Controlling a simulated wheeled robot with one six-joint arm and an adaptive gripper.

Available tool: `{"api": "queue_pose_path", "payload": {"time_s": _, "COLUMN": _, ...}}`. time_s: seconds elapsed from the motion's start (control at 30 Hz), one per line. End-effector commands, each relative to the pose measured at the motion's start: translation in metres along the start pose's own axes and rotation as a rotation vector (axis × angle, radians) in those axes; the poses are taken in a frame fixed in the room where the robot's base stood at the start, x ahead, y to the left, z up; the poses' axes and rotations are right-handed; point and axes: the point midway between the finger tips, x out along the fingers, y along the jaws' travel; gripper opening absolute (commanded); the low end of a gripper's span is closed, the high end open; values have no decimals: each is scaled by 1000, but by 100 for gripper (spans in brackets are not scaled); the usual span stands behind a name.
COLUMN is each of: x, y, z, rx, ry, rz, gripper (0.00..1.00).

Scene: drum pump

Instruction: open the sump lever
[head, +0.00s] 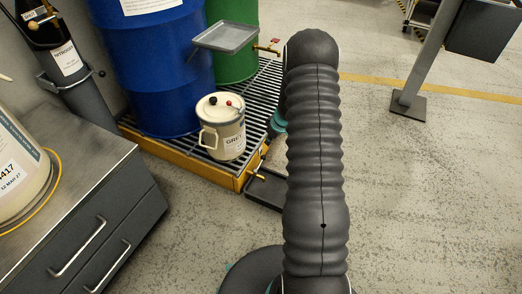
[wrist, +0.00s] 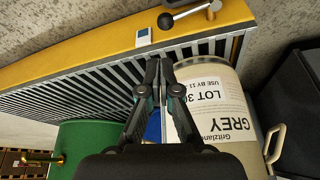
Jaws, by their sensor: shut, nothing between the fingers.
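In the wrist view a lever with a black ball knob (wrist: 166,20) and a pale metal arm sits at the yellow front edge of the spill pallet (wrist: 105,45). In the head view small brass-coloured fittings (head: 262,150) show at the pallet's front edge; I cannot tell which is the lever. My gripper (wrist: 159,65) is shut and empty, its fingertips over the grating beside the GREY pail, apart from the lever in the picture. My arm hides the gripper in the head view.
The GREY pail (head: 221,127) stands on the grating, close right of my fingers in the wrist view. A blue drum (head: 155,70) and green drum (head: 235,65) stand behind. A dark tray (head: 266,190) lies before the pallet. A drawer cabinet (head: 90,215) is at left.

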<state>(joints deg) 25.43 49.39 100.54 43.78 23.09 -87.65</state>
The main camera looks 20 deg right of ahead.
Motion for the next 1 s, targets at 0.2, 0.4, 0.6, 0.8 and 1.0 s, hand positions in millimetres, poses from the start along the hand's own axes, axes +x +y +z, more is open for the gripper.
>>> {"api": "queue_pose_path", "payload": {"time_s": 0.2, "x": 3, "y": -9, "z": -7, "rx": -77, "ry": -1, "rz": -4, "gripper": 0}}
{"api": "queue_pose_path", "payload": {"time_s": 0.4, "x": 2, "y": -8, "z": -6, "rx": -75, "ry": -1, "rz": -4, "gripper": 0}}
{"api": "queue_pose_path", "payload": {"time_s": 0.6, "x": 9, "y": -8, "z": -5, "rx": -72, "ry": -2, "rz": -6, "gripper": 0}}
{"api": "queue_pose_path", "payload": {"time_s": 0.8, "x": 38, "y": -8, "z": -4, "rx": -71, "ry": -3, "rz": -6, "gripper": 0}}
{"api": "queue_pose_path", "payload": {"time_s": 1.0, "x": 72, "y": -8, "z": -5, "rx": -71, "ry": -3, "rz": -6, "gripper": 0}}
